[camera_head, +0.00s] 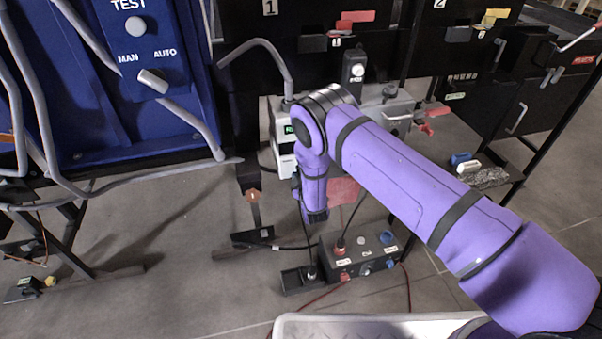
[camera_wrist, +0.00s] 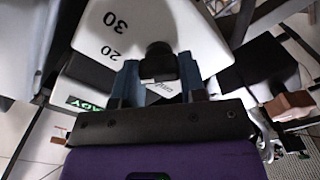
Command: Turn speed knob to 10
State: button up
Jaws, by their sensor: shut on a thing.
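The speed knob (camera_wrist: 158,58) is black and sits at the lower part of a white dial face (camera_wrist: 150,25) in the wrist view. The numbers 30 and 20 show on the dial at the left; a 10 cannot be made out. My gripper (camera_wrist: 160,72) has one finger on each side of the knob and is shut on it. A small light plate with dark lettering shows between the fingers; where the knob points cannot be read. In the head view, my arm hides the gripper and knob; part of a white unit (camera_head: 284,158) with a green display shows behind it.
A green READY display (camera_wrist: 86,104) shows left of my gripper in the wrist view. In the head view, a blue TEST panel (camera_head: 100,70) with a MAN/AUTO switch stands left. A dark control box (camera_head: 365,250) with coloured buttons and cables sits below my arm.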

jog(key=n, duration=0.3)
jog(key=shift+a+f+n, duration=0.1)
jog(key=shift+n, duration=2)
jog(key=o, duration=0.9)
jog(key=shift+s, duration=0.15)
jog(key=v, duration=1)
jog(key=shift+s, duration=0.3)
